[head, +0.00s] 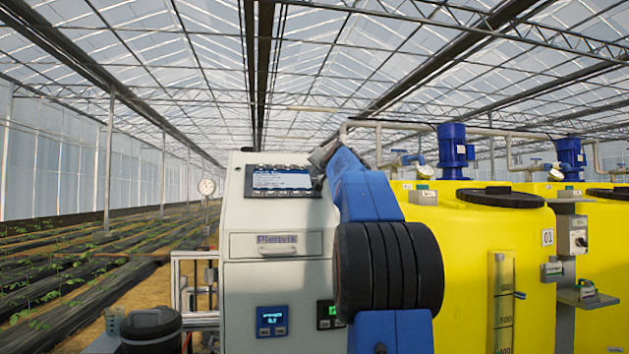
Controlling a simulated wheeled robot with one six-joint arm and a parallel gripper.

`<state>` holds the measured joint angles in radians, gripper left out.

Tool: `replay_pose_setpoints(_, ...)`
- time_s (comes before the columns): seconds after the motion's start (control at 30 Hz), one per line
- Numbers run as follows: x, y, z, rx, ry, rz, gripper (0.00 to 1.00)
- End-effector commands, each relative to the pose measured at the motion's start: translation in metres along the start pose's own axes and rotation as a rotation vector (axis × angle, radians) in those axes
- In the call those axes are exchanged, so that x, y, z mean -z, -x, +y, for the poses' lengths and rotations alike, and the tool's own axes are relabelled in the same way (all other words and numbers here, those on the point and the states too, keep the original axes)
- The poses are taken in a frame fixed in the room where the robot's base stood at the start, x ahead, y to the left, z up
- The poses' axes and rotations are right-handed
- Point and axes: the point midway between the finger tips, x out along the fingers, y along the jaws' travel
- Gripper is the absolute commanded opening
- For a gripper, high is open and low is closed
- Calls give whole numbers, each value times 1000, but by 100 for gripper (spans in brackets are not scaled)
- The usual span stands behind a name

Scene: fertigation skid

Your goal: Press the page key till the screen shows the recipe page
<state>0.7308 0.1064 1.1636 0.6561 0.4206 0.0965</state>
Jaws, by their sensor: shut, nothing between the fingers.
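The screen (281,180) is a lit blue-white display with a few lines of text, in a dark panel on the upper front of a white cabinet (236,215). The text is too small to read, so I cannot tell which page it shows. My gripper (319,172) is shut and empty at the panel's right edge, largely hidden behind my blue arm. I cannot tell whether it touches the panel.
Below the screen are a name plate (289,244), a blue-lit controller (272,320) and a green-lit one (327,314), partly hidden by my arm. Yellow tanks (466,250) with blue motors (452,150) stand close on the right. Plant rows lie to the left.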

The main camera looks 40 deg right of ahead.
Motion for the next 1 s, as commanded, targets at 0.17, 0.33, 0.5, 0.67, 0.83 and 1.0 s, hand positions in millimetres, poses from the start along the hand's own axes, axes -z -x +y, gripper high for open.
replay_pose_setpoints(0.17, 0, 0, 0, 0, 0, 0, 0)
replay_pose_setpoints(0.33, 0, 0, 0, 0, 0, 0, 0)
replay_pose_setpoints(0.5, 0, 0, 0, 0, 0, 0, 0)
replay_pose_setpoints(0.67, 0, 0, 0, 0, 0, 0, 0)
replay_pose_setpoints(0.83, -2, -4, 2, 0, 0, 0, 0)
replay_pose_setpoints(1.0, -4, -6, 4, 0, 0, 0, 0)
